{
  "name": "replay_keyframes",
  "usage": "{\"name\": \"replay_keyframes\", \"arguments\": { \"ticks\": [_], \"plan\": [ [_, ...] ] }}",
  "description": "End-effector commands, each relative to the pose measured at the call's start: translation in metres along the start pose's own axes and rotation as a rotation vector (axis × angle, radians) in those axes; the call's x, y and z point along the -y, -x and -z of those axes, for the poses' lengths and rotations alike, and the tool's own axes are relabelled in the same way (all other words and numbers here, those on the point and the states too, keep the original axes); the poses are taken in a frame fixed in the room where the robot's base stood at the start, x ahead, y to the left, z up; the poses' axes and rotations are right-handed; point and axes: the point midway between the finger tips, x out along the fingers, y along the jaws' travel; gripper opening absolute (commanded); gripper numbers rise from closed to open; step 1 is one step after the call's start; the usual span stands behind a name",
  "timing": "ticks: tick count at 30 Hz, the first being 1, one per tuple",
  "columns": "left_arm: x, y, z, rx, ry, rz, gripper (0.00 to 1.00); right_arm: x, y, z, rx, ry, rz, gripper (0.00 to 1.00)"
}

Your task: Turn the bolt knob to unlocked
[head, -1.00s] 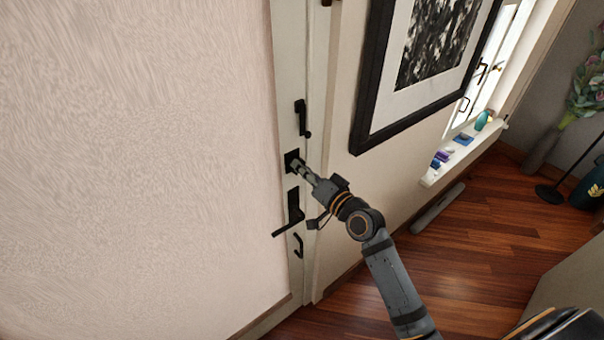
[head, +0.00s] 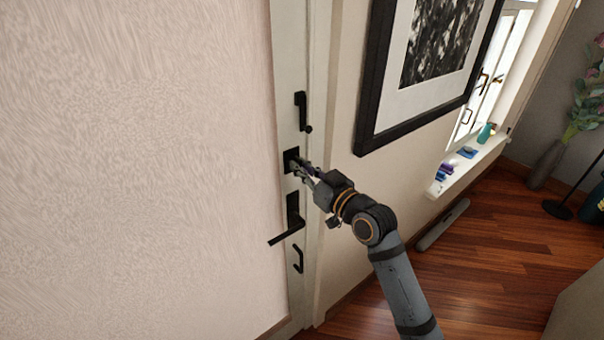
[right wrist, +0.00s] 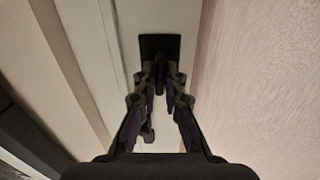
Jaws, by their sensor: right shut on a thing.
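The bolt knob (right wrist: 160,72) is a small dark piece standing out from a black square plate on the pale door edge strip. The plate (head: 289,156) sits between an upper black latch and a lower lever handle in the head view. My right gripper (head: 299,166) is at the plate, its fingers closed on the knob. In the right wrist view, the right gripper's fingertips (right wrist: 161,77) lie on both sides of the knob, which they partly hide. I cannot read from the knob whether the bolt is locked. My left gripper is out of view.
The black latch (head: 302,112) is above the plate; the lever handle (head: 292,222) and a small hook-shaped pull (head: 298,255) are below. A framed picture (head: 375,85) hangs on the wall to the right. The wooden floor (head: 480,255) is open at lower right.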

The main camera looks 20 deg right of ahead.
Motion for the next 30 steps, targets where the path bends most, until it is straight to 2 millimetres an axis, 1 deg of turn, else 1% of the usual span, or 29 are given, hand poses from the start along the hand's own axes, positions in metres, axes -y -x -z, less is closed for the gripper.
{"name": "replay_keyframes", "arguments": {
  "ticks": [1, 6, 19, 20, 24, 25, 30],
  "plan": [
    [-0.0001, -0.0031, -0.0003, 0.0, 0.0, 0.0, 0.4, -0.0001, 0.0, -0.0027, 0.003, 0.012, 0.0, 0.0],
    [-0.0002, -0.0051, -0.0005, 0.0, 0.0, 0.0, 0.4, 0.0, 0.0, -0.0019, 0.004, 0.042, 0.0, 0.0],
    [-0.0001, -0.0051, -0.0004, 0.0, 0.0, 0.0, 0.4, -0.0001, 0.0, -0.0012, 0.004, 0.05, 0.0, 0.0],
    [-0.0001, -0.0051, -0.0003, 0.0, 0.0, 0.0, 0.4, -0.0001, 0.0, -0.0012, 0.004, 0.05, 0.0, 0.11],
    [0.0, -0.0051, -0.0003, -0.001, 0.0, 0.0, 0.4, -0.0001, 0.0, -0.0009, 0.003, 0.05, 0.0, 0.3],
    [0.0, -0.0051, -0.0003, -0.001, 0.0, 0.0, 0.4, 0.0, 0.0, -0.0009, 0.003, 0.049, 0.0, 0.32],
    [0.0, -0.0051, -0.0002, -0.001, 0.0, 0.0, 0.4, 0.0, 0.0, -0.0005, 0.002, 0.049, 0.0, 0.32]
  ]
}}
